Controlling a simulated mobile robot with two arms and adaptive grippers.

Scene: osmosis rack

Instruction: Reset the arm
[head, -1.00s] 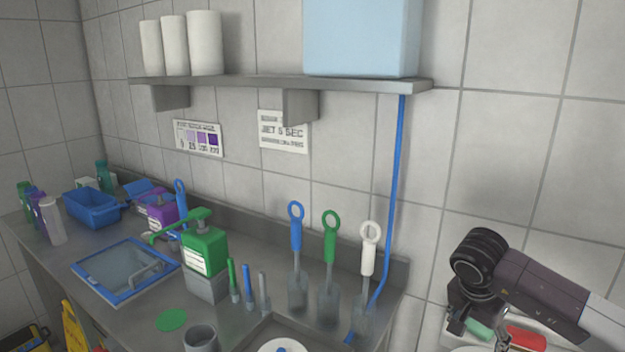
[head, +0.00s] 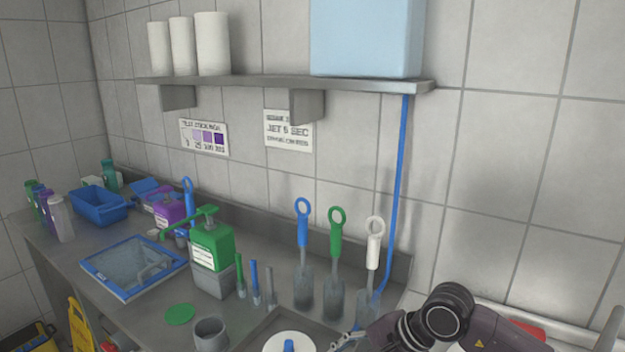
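My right arm (head: 480,330) comes in from the lower right corner in the head view. Its dark wrist is near the bottom edge, just right of the white-handled brush. The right gripper's fingertips lie low and are mostly hidden or cut off at the bottom edge, so its opening cannot be read. My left arm and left gripper do not show.
Brushes with blue (head: 302,228), green (head: 337,238) and white (head: 374,248) handles stand at the counter's back right. A blue hose (head: 401,180) hangs beside them. A shelf (head: 270,84) runs above.

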